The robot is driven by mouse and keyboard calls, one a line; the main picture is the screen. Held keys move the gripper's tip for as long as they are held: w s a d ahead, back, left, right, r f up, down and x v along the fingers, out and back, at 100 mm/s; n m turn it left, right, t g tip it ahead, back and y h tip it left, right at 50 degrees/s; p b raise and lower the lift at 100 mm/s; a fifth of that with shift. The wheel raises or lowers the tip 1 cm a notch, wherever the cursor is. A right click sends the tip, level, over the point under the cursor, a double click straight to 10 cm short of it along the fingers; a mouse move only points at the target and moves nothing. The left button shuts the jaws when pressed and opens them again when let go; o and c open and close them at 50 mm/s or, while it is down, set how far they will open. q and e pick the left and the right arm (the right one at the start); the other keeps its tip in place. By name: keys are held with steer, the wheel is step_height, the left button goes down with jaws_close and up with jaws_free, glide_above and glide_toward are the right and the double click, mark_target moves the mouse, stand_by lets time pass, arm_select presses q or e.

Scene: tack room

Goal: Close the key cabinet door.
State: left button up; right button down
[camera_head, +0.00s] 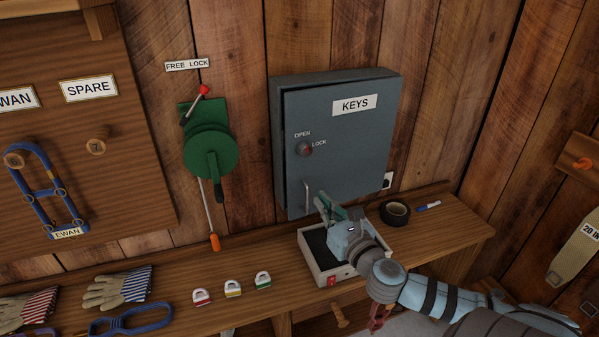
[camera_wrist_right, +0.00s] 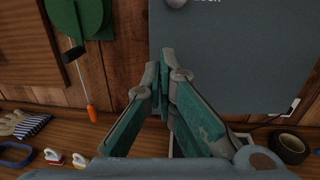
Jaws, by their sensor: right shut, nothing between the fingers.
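The grey key cabinet (camera_head: 350,145), labelled KEYS, hangs on the plank wall. Its door fills the front and looks shut or nearly so; I cannot tell if a small gap remains at the left edge. A round reddish knob (camera_head: 305,149) sits between the words OPEN and LOCK. A thin upright handle (camera_head: 307,196) is low on the door's left side. My right gripper (camera_head: 322,203) is shut and empty, just right of the handle, at the door's lower part. Its fingertips (camera_wrist_right: 160,70) are before the door; contact is unclear. My left gripper is out of view.
An open tray (camera_head: 312,262) stands on the wooden shelf below my right gripper. A roll of black tape (camera_head: 395,213) and a blue marker (camera_head: 428,206) lie to its right. A green crank device (camera_head: 207,150) hangs left of the cabinet.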

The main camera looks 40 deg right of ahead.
mark_target(295, 171)
steer(key=p+x, duration=0.1)
steer(key=x, duration=1)
steer(key=shift+w+d, duration=0.1)
steer(key=shift+w, duration=0.25)
steer(key=shift+w+d+f+p, duration=0.2)
steer(key=shift+w+p, duration=0.1)
steer(key=shift+w, duration=0.2)
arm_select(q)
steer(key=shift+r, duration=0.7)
